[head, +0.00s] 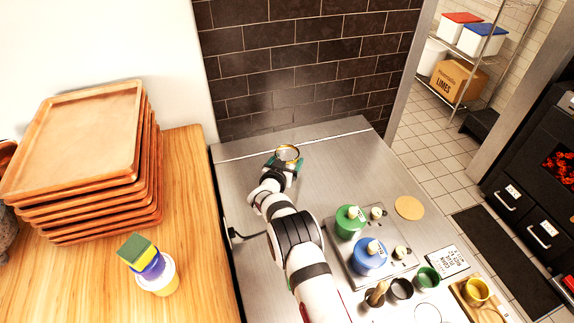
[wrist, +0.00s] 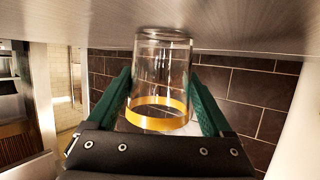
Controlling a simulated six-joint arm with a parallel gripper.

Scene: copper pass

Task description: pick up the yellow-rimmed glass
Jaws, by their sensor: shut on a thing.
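The yellow-rimmed glass (wrist: 162,75) is a clear tumbler with a yellow band at its rim. In the wrist view it stands between the two green fingers of my gripper (wrist: 163,100), which are shut on its sides. The band is nearest the wrist, and the far end of the glass meets or lies close to the steel surface; I cannot tell if it touches. In the head view the glass (head: 288,154) shows as a yellow ring at the far end of my arm, near the back of the steel counter, with my gripper (head: 287,163) around it.
The steel counter (head: 340,150) is clear around the glass, with a dark tiled wall (head: 300,60) behind. Green (head: 350,221) and blue (head: 368,257) lidded pots stand nearer, with several cups at front right. Stacked wooden trays (head: 85,140) stand on the wooden counter at left.

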